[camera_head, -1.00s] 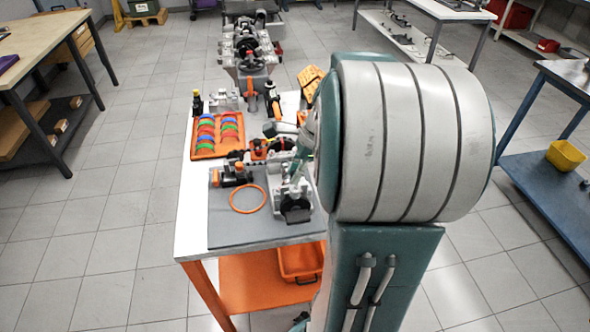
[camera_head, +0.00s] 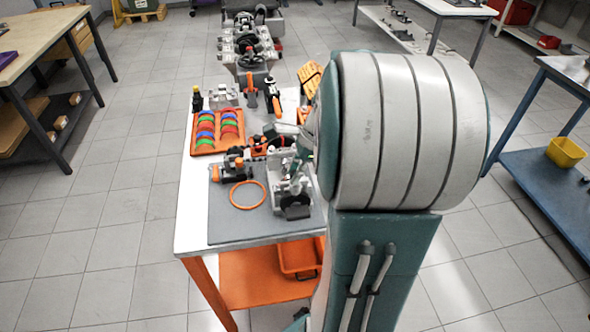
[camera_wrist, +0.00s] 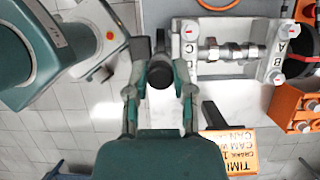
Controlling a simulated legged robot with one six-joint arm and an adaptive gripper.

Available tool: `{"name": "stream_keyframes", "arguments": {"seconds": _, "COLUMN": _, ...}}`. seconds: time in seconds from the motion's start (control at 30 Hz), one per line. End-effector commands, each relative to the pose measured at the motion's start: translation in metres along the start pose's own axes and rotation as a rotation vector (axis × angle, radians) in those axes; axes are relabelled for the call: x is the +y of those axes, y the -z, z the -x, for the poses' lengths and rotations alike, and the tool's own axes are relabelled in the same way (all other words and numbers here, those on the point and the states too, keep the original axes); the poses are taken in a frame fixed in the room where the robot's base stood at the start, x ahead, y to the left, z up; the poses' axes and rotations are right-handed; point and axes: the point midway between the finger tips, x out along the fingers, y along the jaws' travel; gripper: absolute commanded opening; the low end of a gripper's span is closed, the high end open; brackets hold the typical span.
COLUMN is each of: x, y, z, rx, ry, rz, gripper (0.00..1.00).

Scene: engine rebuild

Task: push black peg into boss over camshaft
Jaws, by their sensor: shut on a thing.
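In the wrist view my gripper (camera_wrist: 160,90) is shut on a black peg (camera_wrist: 160,73), whose round dark end faces the camera between the fingers. The metal camshaft (camera_wrist: 225,53) lies to the right of the peg, between two light grey upright blocks, the nearer one (camera_wrist: 188,50) close beside my right finger. I cannot tell whether the peg touches a boss; its lower end is hidden. In the head view the grey fixture (camera_head: 283,170) stands on the bench, and my arm hides most of the gripper area.
An orange sign (camera_wrist: 228,150) with black lettering and an orange bracket (camera_wrist: 296,106) lie right of the gripper.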

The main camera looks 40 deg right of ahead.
Motion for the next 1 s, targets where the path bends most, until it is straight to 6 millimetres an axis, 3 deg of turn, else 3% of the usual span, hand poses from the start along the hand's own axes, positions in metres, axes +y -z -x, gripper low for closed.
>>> {"name": "stream_keyframes", "arguments": {"seconds": 1.0, "x": 0.0, "y": 0.005, "z": -0.012, "rx": 0.0, "ry": 0.0, "rz": -0.001, "gripper": 0.0}}
